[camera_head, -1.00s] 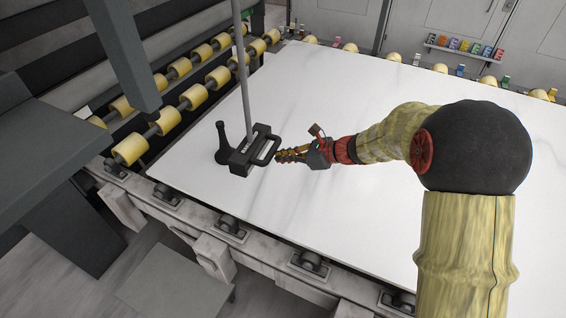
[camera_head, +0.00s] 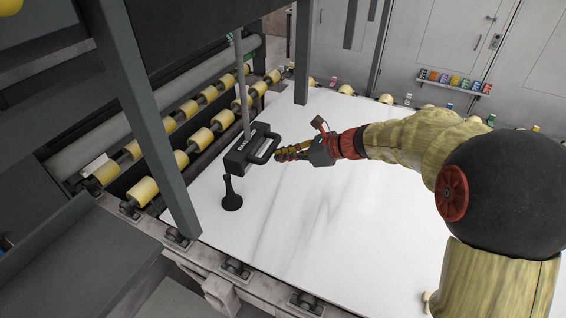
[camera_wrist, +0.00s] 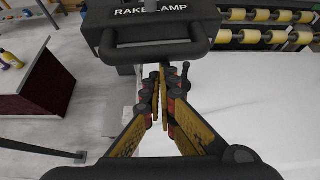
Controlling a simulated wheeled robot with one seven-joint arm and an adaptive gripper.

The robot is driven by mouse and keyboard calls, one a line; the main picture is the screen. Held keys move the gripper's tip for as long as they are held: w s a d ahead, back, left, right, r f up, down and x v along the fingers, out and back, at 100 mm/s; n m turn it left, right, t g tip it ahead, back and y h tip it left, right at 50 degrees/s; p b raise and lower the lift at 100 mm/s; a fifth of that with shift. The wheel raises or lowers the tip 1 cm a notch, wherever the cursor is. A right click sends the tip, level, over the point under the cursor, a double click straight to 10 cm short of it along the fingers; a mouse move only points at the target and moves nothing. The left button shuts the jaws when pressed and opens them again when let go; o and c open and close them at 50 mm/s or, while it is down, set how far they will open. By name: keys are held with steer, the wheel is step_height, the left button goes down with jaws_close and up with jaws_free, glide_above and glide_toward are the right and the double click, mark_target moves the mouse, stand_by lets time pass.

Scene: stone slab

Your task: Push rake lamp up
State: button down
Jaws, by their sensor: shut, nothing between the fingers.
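The rake lamp (camera_head: 238,163) is a black box with a loop handle (camera_head: 268,152) on its right side, hung on a thin grey pole above the white slab. In the wrist view the lamp (camera_wrist: 110,14) fills the top with its white lettering, and its handle bar (camera_wrist: 150,50) crosses above my fingertips. My gripper (camera_head: 279,155) is shut and empty, just right of the handle's end. The gripper (camera_wrist: 162,72) also shows in the wrist view, fingers together. I cannot tell whether the tips touch the handle.
A black upright stick with a round base (camera_head: 231,202) stands on the white slab (camera_head: 330,220) below the lamp. A dark grey post (camera_head: 150,120) stands at the left. Yellow rollers (camera_head: 143,192) line the slab's left edge. The slab is clear at right.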

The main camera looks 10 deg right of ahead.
steer(key=shift+r+p, duration=1.05)
steer(key=shift+r, duration=1.25)
steer(key=b, duration=0.3)
glide_toward(273, 146)
steer(key=s+d+f, duration=0.2)
steer(key=d, duration=0.1)
steer(key=shift+s+d, duration=0.1)
steer(key=shift+d, duration=0.1)
